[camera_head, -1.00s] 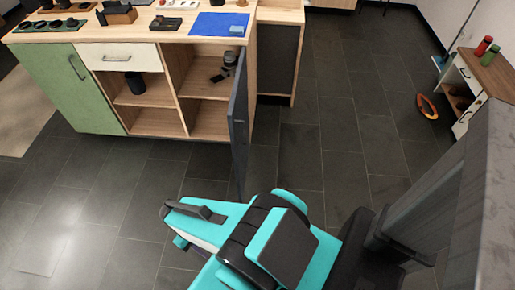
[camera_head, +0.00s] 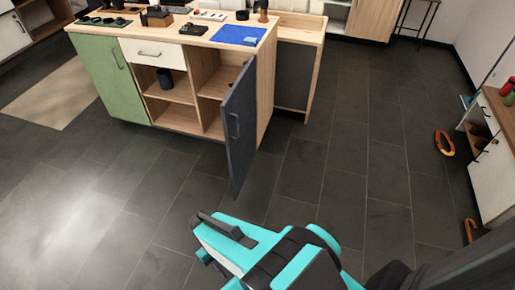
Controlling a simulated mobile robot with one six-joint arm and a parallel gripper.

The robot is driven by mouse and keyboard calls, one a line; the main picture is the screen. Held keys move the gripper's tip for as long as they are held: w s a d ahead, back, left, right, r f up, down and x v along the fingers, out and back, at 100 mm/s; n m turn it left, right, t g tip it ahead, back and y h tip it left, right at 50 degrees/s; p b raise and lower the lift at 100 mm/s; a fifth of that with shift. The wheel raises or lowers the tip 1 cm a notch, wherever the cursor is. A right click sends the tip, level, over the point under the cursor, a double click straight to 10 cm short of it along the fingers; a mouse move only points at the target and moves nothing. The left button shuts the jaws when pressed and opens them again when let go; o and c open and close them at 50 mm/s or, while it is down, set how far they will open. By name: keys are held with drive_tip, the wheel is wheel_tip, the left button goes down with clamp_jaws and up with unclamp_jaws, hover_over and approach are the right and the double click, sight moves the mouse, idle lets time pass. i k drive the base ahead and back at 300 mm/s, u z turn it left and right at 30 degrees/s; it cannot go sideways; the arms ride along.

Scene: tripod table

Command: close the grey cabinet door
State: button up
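The grey cabinet door (camera_head: 239,128) stands open at the right end of the wooden cabinet (camera_head: 267,90), swung out toward me. Its handle (camera_head: 234,126) shows on the face turned to the camera. My gripper (camera_head: 222,232) is at the bottom of the head view, in front of and below the door, and apart from it. I see dark finger parts at the end of the teal arm, but their gap is not clear. The shelf space behind the door is partly hidden by it.
A green door (camera_head: 108,78) and a white drawer (camera_head: 155,54) are shut. A blue mat (camera_head: 238,35) lies on the cabinet top. A white cabinet (camera_head: 492,170) stands at the right, with an orange ring (camera_head: 444,143) on the floor nearby. The dark tiled floor between is clear.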

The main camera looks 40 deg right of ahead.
sight(239, 107)
drive_tip(key=u, duration=0.45)
drive_tip(key=k, duration=0.25)
drive_tip(key=z, duration=1.45)
drive_tip(key=i, duration=1)
drive_tip(key=z, duration=0.3)
drive_tip(key=k, duration=0.2)
